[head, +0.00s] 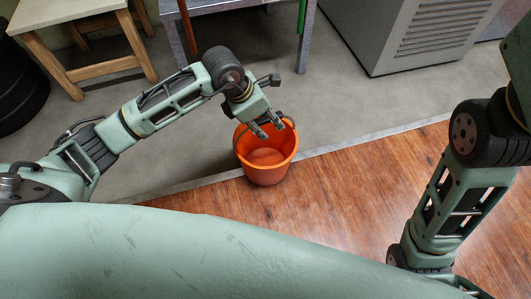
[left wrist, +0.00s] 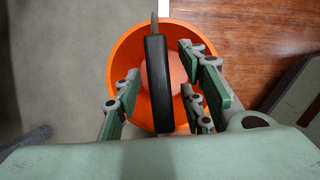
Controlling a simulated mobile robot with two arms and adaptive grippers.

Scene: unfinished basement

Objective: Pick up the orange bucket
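The orange bucket (head: 266,168) stands upright on the floor, at the border of the grey concrete and the wood flooring. In the left wrist view its orange rim (left wrist: 124,55) shows below my gripper, with the black grip of its handle (left wrist: 158,82) crossing the picture. My left gripper (head: 268,131) is over the bucket's far side, pointing down. In the left wrist view its fingers (left wrist: 160,100) are apart, one on each side of the black grip, with gaps showing. My right arm is at the right of the head view; its gripper is outside the picture.
A wooden stool (head: 85,72) stands at the upper left, beside black tires (head: 18,90). A metal-framed table (head: 240,5) is behind the bucket. A grey vented cabinet (head: 405,40) is at the upper right. The wood floor right of the bucket is clear.

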